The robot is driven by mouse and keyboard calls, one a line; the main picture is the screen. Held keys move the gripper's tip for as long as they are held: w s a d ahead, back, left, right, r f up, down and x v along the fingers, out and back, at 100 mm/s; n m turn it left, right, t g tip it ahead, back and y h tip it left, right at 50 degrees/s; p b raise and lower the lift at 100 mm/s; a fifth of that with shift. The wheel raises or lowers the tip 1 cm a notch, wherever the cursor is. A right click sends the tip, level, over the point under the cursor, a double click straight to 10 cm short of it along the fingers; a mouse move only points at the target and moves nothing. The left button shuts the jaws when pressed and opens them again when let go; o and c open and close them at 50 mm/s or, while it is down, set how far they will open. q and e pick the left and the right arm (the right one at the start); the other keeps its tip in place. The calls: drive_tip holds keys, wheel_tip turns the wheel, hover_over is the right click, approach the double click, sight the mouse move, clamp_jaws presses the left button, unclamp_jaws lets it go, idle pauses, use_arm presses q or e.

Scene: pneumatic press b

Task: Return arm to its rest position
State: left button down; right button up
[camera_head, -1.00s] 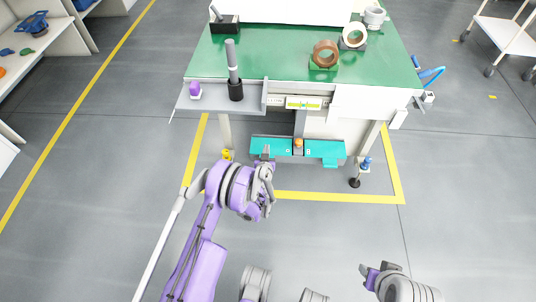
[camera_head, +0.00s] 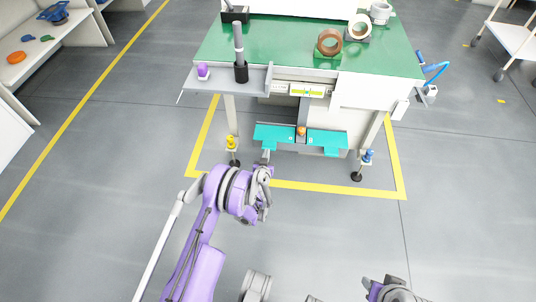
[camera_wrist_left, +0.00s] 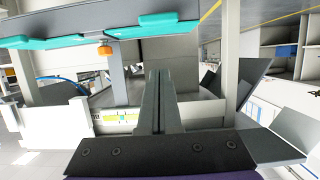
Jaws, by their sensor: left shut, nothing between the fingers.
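My left arm (camera_head: 205,230) is purple and grey and comes up from the bottom left in the head view. My left gripper (camera_head: 266,157) is just in front of the teal panel (camera_head: 272,134) below the green workbench. In the left wrist view its fingers (camera_wrist_left: 160,85) are shut together with nothing between them. The teal panel with an orange knob (camera_wrist_left: 105,50) shows at the top there. Part of my right arm (camera_head: 392,290) shows at the bottom right of the head view; its gripper is not clearly seen.
The green workbench (camera_head: 290,42) carries a brown tape roll (camera_head: 329,42) and a white one (camera_head: 360,27). A grey side shelf (camera_head: 212,82) holds a purple item (camera_head: 203,72) and a black holder (camera_head: 241,72). Yellow floor tape (camera_head: 330,189) frames the bench. Open floor lies around my arm.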

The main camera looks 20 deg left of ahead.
use_arm(q)
drive_tip(key=shift+s+f, duration=0.1)
drive_tip(key=shift+s, duration=0.05)
use_arm(e)
drive_tip(key=shift+s+d, duration=0.1)
drive_tip(key=shift+s, duration=0.05)
